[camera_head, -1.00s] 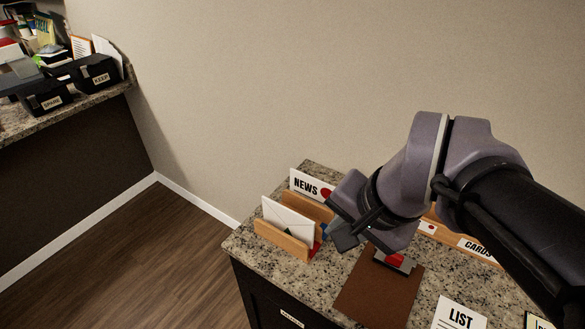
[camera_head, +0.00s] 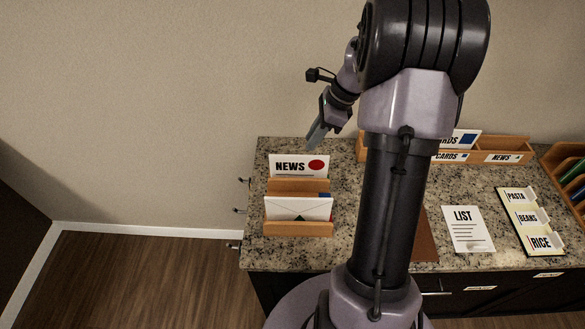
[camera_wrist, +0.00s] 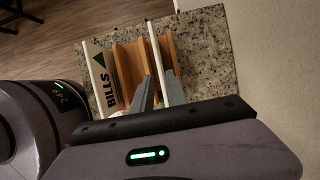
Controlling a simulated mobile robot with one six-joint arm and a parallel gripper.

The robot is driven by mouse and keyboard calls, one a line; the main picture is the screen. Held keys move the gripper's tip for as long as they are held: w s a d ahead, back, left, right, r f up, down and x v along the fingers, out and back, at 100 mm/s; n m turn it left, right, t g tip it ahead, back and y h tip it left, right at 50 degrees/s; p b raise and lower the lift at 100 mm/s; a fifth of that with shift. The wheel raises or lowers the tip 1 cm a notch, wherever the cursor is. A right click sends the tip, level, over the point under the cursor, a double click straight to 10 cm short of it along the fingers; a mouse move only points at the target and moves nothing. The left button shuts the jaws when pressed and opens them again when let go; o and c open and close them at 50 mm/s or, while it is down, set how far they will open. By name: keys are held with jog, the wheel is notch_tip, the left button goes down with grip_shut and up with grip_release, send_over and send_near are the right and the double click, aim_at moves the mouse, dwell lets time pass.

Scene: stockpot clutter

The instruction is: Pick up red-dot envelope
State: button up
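The white envelope with a red dot and the word NEWS (camera_head: 286,168) stands upright in the rear slot of a wooden holder (camera_head: 298,186) on the counter. My gripper (camera_head: 316,138) is just above its top edge in the head view. In the wrist view, my gripper (camera_wrist: 158,92) has its two grey fingers apart. The thin white edge of the upright envelope (camera_wrist: 154,48) runs down between them. I cannot tell whether either finger touches it. A second white envelope (camera_head: 298,208) stands in the front slot; its BILLS face (camera_wrist: 102,78) shows in the wrist view.
A wooden rack (camera_head: 512,157) with CARDS and NEWS labels stands along the wall. A LIST sheet (camera_head: 467,229) and a PASTA, BEANS and RICE card (camera_head: 531,221) lie to the right. My arm hides the middle of the counter. The wall is close behind the holder.

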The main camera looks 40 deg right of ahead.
aim_at(295, 164)
jog(key=b+x, duration=0.1)
jog(key=x, duration=0.5)
jog(key=shift+a+b, duration=0.1)
jog(key=shift+b, duration=0.2)
jog(key=b+x, duration=0.2)
jog(key=x, duration=0.3)
jog(key=shift+a+f+b, duration=0.15)
jog(key=shift+f+b, duration=0.1)
jog(key=shift+b, duration=0.15)
jog(key=shift+r, duration=0.2)
jog(key=shift+f, duration=0.3)
grip_shut()
